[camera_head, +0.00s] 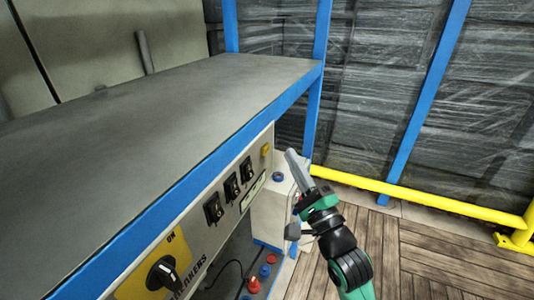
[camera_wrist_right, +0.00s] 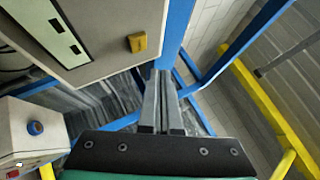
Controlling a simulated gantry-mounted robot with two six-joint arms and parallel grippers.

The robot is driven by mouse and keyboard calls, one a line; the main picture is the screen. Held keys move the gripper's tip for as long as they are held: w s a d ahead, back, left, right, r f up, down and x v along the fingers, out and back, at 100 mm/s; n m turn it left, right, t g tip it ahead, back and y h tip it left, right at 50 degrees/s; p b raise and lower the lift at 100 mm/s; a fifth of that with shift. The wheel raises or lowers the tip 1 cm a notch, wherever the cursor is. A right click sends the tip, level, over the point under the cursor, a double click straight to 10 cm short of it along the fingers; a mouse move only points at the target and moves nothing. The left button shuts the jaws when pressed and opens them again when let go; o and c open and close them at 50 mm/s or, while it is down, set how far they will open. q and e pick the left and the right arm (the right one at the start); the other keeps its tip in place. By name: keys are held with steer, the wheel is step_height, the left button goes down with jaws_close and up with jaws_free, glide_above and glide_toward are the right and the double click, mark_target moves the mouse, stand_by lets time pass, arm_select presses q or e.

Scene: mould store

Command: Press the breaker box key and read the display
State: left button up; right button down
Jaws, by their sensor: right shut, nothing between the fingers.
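The breaker box (camera_head: 205,238) is a pale panel under the shelf's blue front edge, lettered "BREAKERS". Its yellow key (camera_head: 265,150) is at the panel's far right end; it also shows in the right wrist view (camera_wrist_right: 137,42). My left gripper is not in view.
A black rotary switch (camera_head: 163,274) and several black rocker switches (camera_head: 231,187) sit on the panel. A pale box with a blue button (camera_head: 278,177) stands behind, below the panel. Red and blue knobs lie lower. A yellow rail (camera_head: 420,198) bounds the wooden floor.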

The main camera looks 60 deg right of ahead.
mark_target(265, 150)
steer(key=shift+w+a+b, duration=0.15)
steer(key=shift+w+b, duration=0.3)
steer(key=shift+w, duration=0.9)
stand_by(1.0)
steer(key=shift+w+b, duration=0.35)
steer(key=shift+w, duration=0.05)
steer(key=shift+w, duration=0.35)
stand_by(0.4)
steer(key=shift+s, duration=0.8)
